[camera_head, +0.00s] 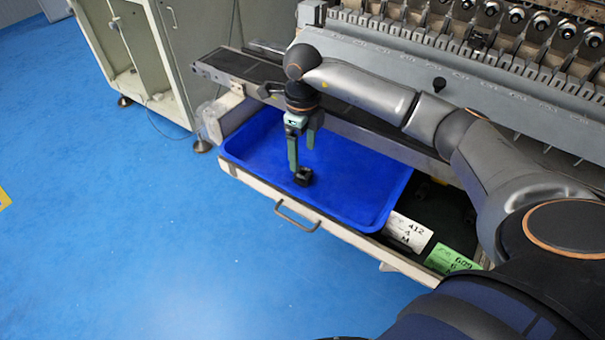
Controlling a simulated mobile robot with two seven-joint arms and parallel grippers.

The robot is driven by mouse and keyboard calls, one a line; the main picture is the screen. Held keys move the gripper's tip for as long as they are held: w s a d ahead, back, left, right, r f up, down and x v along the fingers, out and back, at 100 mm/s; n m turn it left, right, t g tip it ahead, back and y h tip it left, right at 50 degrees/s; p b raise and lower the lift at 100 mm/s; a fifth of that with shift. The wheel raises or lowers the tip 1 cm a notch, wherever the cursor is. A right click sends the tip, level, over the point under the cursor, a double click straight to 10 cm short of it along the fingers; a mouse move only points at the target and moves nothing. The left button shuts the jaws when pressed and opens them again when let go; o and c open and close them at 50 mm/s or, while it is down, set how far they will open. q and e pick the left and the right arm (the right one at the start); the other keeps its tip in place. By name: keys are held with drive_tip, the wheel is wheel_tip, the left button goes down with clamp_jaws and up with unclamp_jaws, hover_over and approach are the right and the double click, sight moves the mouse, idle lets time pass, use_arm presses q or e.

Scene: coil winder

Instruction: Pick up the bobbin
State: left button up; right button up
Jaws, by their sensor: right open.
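A small dark bobbin (304,176) lies in the blue tray (352,202), near the tray's middle. My right gripper (302,158) points down over the tray, with its two green fingers apart. One fingertip reaches close to the bobbin's left side; I cannot tell whether it touches. The other finger ends higher in the picture, behind the bobbin. The bobbin is not visibly held. My left gripper is not in this view.
The tray sits in a pulled-out drawer with a metal handle (297,216). A white label (407,232) and a green label (452,261) lie right of the tray. The winding machine (470,70) stands behind. Blue floor is free at left.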

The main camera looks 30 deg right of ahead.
sight(303, 170)
drive_tip(key=shift+s+a+f, duration=0.1)
drive_tip(key=shift+s+f, duration=0.1)
drive_tip(key=shift+f, duration=1.35)
drive_tip(key=shift+s+a+f, duration=0.1)
drive_tip(key=shift+s+f, duration=0.05)
drive_tip(key=shift+f, duration=1.4)
drive_tip(key=shift+c, duration=0.4)
clamp_jaws()
